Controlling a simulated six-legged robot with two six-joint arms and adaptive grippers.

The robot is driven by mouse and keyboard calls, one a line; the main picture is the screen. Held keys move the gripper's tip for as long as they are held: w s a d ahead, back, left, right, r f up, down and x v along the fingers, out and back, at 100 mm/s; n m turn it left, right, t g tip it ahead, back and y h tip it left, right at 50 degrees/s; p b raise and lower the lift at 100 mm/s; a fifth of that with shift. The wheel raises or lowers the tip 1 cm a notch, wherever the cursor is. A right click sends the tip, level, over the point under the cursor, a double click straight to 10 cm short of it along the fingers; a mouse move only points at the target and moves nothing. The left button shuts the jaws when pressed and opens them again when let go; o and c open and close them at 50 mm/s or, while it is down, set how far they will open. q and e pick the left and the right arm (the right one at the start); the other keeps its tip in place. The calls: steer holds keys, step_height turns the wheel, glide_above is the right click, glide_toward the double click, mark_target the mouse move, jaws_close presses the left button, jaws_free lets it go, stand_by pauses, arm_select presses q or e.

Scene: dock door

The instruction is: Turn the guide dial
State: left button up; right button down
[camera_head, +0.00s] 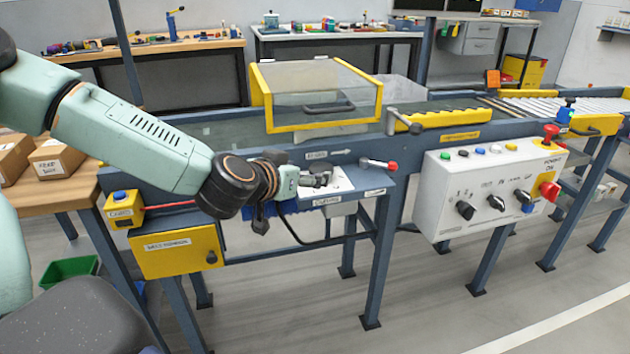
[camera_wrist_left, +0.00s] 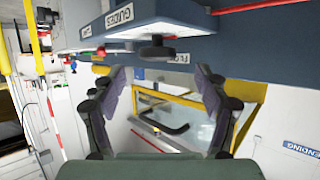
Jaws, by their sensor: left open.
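The guide dial (camera_wrist_left: 157,50) is a dark knob on a light plate labelled GUIDES (camera_wrist_left: 125,16); it shows at the top middle of the left wrist view. My left gripper (camera_wrist_left: 160,85) is open and empty, with its two fingers spread to either side in that view. The dial lies above the gap between the fingertips, and I see no grip on it. In the head view my left gripper (camera_head: 318,180) is over the small labelled shelf on the conveyor's front, and it largely hides the dial there. My right gripper is out of view.
A red-tipped lever (camera_head: 379,165) stands just right of the gripper. A clear-lidded yellow guard (camera_head: 315,92) is behind it on the conveyor. A white control box (camera_head: 490,185) with knobs and a red button hangs at right. A yellow box (camera_head: 178,252) sits below my arm.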

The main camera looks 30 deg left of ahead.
mark_target(317, 171)
arm_select(q)
steer(key=shift+b+x, duration=1.55)
steer(key=shift+x, duration=0.25)
steer(key=shift+w+d+f+b, duration=0.1)
steer(key=shift+w+d+b, duration=0.05)
steer(key=shift+w+b, duration=0.25)
steer(key=shift+c, duration=0.4)
steer(key=c, duration=1.1)
